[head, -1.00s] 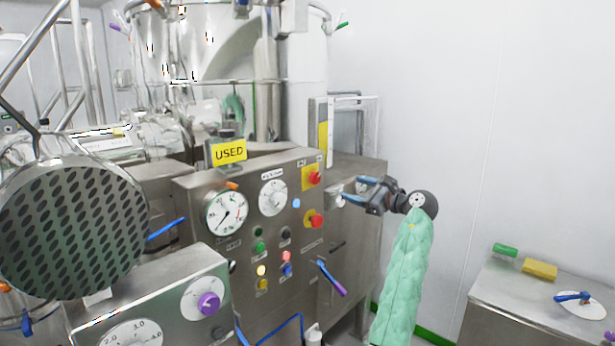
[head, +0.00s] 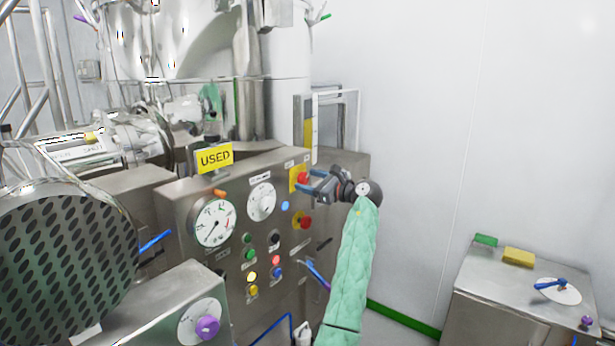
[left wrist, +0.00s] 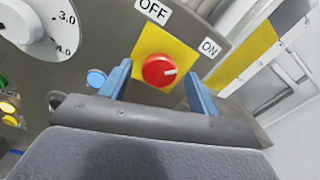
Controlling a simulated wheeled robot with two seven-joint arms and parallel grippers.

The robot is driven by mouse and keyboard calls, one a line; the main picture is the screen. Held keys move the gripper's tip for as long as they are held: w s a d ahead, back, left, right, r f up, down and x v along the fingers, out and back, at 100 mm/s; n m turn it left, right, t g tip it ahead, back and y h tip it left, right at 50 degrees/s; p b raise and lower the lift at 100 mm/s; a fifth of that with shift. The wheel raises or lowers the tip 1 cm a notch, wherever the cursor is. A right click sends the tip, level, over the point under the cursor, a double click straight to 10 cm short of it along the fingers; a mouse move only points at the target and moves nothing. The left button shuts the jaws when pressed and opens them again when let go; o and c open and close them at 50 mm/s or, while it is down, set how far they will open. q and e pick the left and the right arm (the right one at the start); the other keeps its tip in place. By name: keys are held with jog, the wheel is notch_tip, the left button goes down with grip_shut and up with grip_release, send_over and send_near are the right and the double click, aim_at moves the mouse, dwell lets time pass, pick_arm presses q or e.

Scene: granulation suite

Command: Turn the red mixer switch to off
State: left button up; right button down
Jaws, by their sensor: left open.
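The red mixer switch (head: 300,178) is a round knob on a yellow plate at the upper right of the steel control panel. In the left wrist view the red knob (left wrist: 160,70) has a white pointer mark aimed right, toward the ON label (left wrist: 209,47). The OFF label (left wrist: 153,11) is above the plate. My left gripper (head: 309,182) is at the switch. In the left wrist view its blue fingers (left wrist: 158,78) are open, one on each side of the knob, with gaps visible. Contact with the panel cannot be told. My right gripper is not in view.
A second red knob (head: 305,222) on yellow sits below the switch. A blue light (head: 285,206), a white dial (head: 261,202) and a gauge (head: 213,222) are to its left. A blue-and-purple lever (head: 316,274) sticks out lower down. A steel cabinet (head: 500,310) stands at right.

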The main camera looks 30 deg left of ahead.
pick_arm(q)
jog(key=shift+a+f, duration=0.1)
jog(key=shift+a, duration=0.5)
jog(key=shift+d, duration=0.1)
jog(key=c, duration=1)
jog(key=shift+o, duration=0.2)
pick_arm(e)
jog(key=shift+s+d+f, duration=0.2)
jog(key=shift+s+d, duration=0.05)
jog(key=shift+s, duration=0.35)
